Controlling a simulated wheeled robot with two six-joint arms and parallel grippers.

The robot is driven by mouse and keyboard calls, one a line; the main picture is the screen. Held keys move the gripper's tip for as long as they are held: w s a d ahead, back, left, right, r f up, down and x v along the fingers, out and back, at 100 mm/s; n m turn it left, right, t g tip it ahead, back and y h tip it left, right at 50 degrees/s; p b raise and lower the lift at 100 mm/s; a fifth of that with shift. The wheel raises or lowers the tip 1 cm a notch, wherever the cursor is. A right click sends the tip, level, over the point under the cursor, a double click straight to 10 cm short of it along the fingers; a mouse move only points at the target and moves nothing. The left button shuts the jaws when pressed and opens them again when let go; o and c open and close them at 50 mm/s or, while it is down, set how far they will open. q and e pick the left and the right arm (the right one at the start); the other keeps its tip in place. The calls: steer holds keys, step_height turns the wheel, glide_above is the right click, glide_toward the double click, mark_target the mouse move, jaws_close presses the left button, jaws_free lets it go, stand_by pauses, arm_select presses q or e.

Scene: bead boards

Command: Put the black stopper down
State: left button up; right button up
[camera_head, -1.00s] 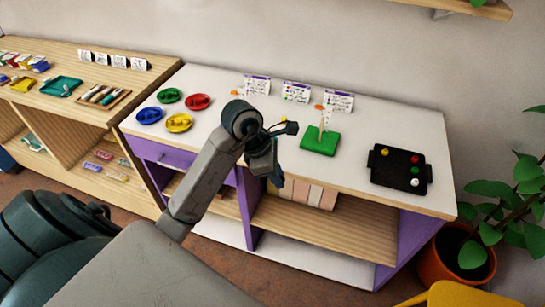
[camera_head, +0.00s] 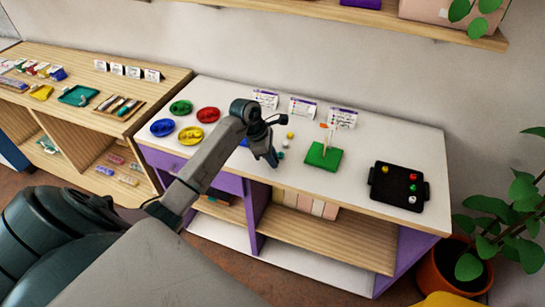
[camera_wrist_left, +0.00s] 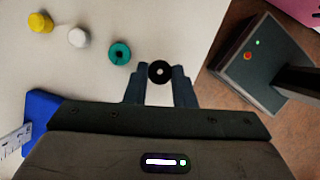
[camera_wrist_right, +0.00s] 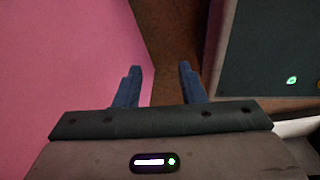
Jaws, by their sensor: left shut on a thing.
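My left gripper (camera_head: 272,161) is over the front part of the white tabletop, left of the green board (camera_head: 312,160). The stopper cannot be made out in the head view. My right gripper (camera_wrist_right: 160,76) is open and empty, with a pink surface and the floor below it; it does not show in the head view.
A teal bead (camera_wrist_left: 119,53), a white bead (camera_wrist_left: 78,37) and a yellow bead (camera_wrist_left: 40,22) lie left of the stopper. A black tray (camera_head: 379,193) with several beads stands at the right. Coloured dishes, one red (camera_head: 208,115), stand at the left. The tabletop's front edge is close.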

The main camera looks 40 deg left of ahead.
arm_select(q)
steer(key=shift+f+p, duration=0.3)
steer(key=shift+f, duration=0.55)
arm_select(e)
steer(key=shift+a+r, duration=0.25)
steer(key=shift+r, duration=0.35)
arm_select(q)
steer(key=shift+f+b, duration=0.2)
steer(key=shift+b, duration=0.1)
steer(key=o, duration=1)
steer(key=shift+c, duration=0.2)
steer(key=shift+r, duration=0.1)
arm_select(e)
steer(key=shift+d+f, duration=0.15)
steer(key=shift+d, duration=0.1)
